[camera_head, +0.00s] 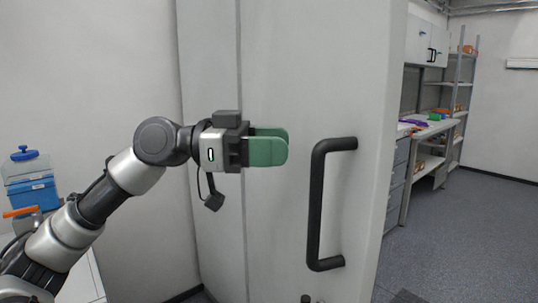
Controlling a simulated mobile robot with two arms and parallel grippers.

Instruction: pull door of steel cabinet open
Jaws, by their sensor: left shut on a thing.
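The steel cabinet door (285,60) is a tall pale grey panel in the middle of the head view. A black bar handle (316,205) stands upright on its right half. My left gripper (288,148), with green fingers, is in front of the door, left of the handle's upper end. Its fingers are close together, and a visible gap lies between their tips and the handle bar. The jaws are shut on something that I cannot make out. I cannot tell if the door is ajar. My right gripper is not in view.
A bench (428,130) with drawers, a shelf rack (462,75) and wall cabinets (420,40) stand behind at the right. A blue container (33,193) is at the far left. Grey floor (470,240) at the right looks mostly clear.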

